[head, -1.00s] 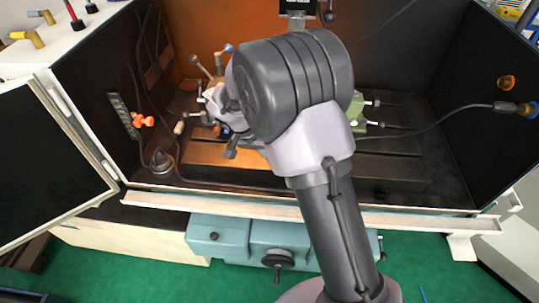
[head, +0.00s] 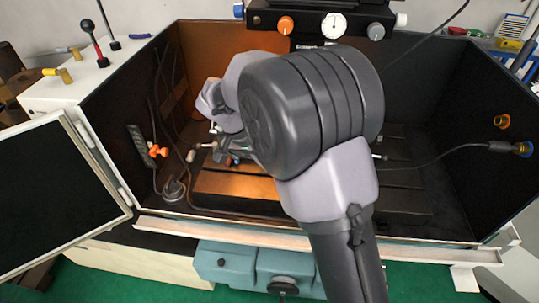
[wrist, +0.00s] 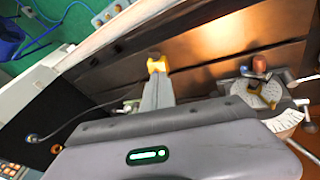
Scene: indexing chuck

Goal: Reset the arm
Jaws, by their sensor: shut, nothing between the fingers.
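My gripper (wrist: 157,64) is in the wrist view, its fingers together at yellow tips, with nothing between them. It hangs over the dark slotted table of the machine. The indexing chuck (wrist: 256,93) shows at the right of the wrist view, a round pale-faced device with a brown-red knob (wrist: 259,63) beside it. The gripper is apart from the chuck. In the head view my arm covers most of the chuck area and the gripper's fingertips cannot be made out clearly.
The slotted table (head: 225,184) lies inside a dark-walled enclosure with an open door (head: 60,195) at left. An orange-handled valve (head: 157,151) and a hose stand at the left wall. A cable runs to the right wall (head: 470,130). A white rail (head: 300,237) edges the front.

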